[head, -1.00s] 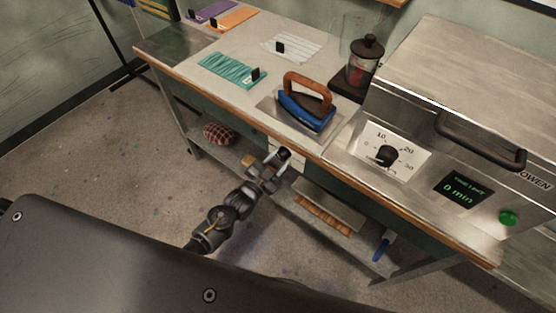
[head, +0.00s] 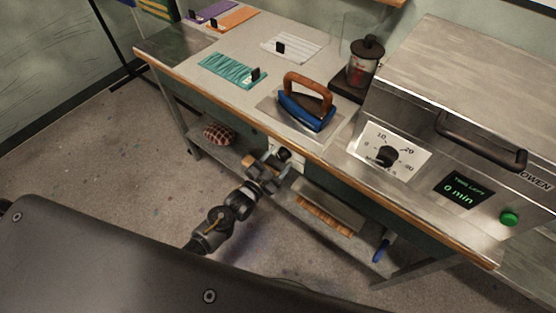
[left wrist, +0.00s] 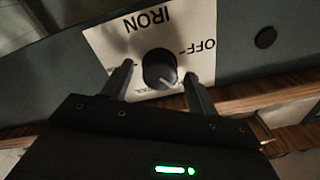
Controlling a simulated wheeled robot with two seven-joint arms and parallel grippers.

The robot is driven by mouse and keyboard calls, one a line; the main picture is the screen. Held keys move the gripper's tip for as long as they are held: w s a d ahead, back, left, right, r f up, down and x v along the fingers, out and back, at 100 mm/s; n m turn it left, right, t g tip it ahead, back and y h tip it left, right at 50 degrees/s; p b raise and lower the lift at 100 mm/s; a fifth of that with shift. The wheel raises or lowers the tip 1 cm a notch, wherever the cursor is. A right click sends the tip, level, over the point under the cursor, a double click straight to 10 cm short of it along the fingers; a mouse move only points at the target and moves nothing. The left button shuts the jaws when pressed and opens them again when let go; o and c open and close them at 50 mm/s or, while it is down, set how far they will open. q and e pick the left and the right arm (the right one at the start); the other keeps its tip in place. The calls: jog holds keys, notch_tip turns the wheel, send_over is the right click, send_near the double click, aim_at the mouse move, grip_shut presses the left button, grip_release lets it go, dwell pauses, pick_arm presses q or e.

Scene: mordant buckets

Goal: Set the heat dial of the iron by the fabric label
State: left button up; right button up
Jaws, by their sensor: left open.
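The blue iron (head: 303,112) with a brown handle stands on a plate on the worktop. Its dial panel (head: 298,160) is on the table's front, mostly behind my left gripper (head: 279,158). In the left wrist view the pale panel (left wrist: 110,48) reads IRON and OFF upside down. Its black round dial (left wrist: 160,68) has a pale mark on its lower side, towards partly hidden lettering. My left gripper (left wrist: 154,82) is open, with one finger on each side of the dial; contact is unclear. A teal cloth (head: 228,70) bears a small pale label, unreadable here. My right gripper is not in view.
A steel oven (head: 470,85) with a timer dial (head: 387,157) and green button (head: 508,218) fills the right. A jar (head: 365,62) stands behind the iron. White, orange and purple cloths lie at the back. A lower shelf holds a checked cushion (head: 218,134).

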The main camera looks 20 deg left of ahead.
pick_arm(q)
jog(key=b+v, duration=0.1)
jog(key=v, duration=0.9)
jog(key=shift+s+a+b, duration=0.15)
jog(key=shift+s+b, duration=0.15)
jog(key=shift+s, duration=0.1)
jog(key=s+a+f+n+g+y, duration=0.25)
jog(key=s+f, duration=0.25)
jog(key=f, duration=0.5)
jog(key=s+a+f+n+g+y, duration=0.15)
jog(key=s+f+g, duration=0.25)
jog(key=f, duration=0.6)
jog(key=s+a+f+n+g+y, duration=0.1)
jog(key=s+a+f+g, duration=0.3)
jog(key=f, duration=0.5)
jog(key=s+f+n+g, duration=0.1)
jog(key=s+f, duration=0.5)
jog(key=s, duration=0.6)
jog(key=s+a+f+n+g+y, duration=0.1)
jog(key=s+f+g, duration=0.3)
jog(key=s, duration=0.8)
jog(key=shift+a+f+g+y, duration=0.3)
jog(key=shift+f+g, duration=0.05)
jog(key=shift+f, duration=0.6)
